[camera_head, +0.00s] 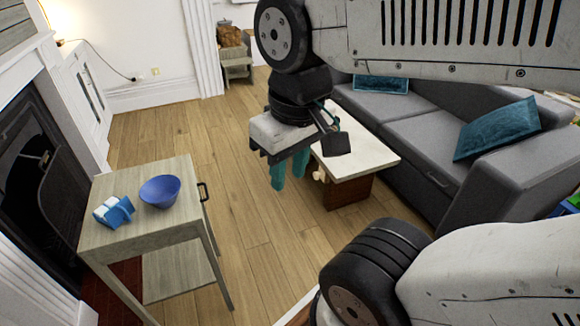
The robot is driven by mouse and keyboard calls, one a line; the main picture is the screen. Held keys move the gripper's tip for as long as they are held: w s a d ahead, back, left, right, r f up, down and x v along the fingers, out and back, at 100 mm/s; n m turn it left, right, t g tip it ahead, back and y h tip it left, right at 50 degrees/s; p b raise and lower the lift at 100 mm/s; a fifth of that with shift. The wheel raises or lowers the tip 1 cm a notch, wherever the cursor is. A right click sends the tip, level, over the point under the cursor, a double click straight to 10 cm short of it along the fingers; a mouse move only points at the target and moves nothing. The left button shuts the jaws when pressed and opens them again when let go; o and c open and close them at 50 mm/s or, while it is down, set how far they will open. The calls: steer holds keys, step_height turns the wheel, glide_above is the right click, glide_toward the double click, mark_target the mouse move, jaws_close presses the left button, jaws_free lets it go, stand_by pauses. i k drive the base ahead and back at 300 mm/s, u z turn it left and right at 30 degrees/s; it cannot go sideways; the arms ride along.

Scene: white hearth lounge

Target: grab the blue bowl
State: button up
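The blue bowl (160,191) stands upright on top of a small pale wooden side table (150,239) at the left. It looks empty. My gripper (289,178) hangs in the middle of the view, to the right of the bowl and well apart from it. Its two teal fingers point down with a gap between them, and nothing shows in the gap. The bowl is in full view.
A blue and white object (114,211) lies just left of the bowl. The side table has a dark handle (203,191) on its right side. A white-topped coffee table (362,158) and grey sofa (395,125) stand right. Wooden floor (237,215) between is clear.

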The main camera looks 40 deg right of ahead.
mark_target(161, 191)
steer(key=z, duration=0.05)
steer(key=k, duration=0.45)
steer(key=u, duration=0.8)
steer(key=i, duration=1.05)
steer(key=z, duration=0.3)
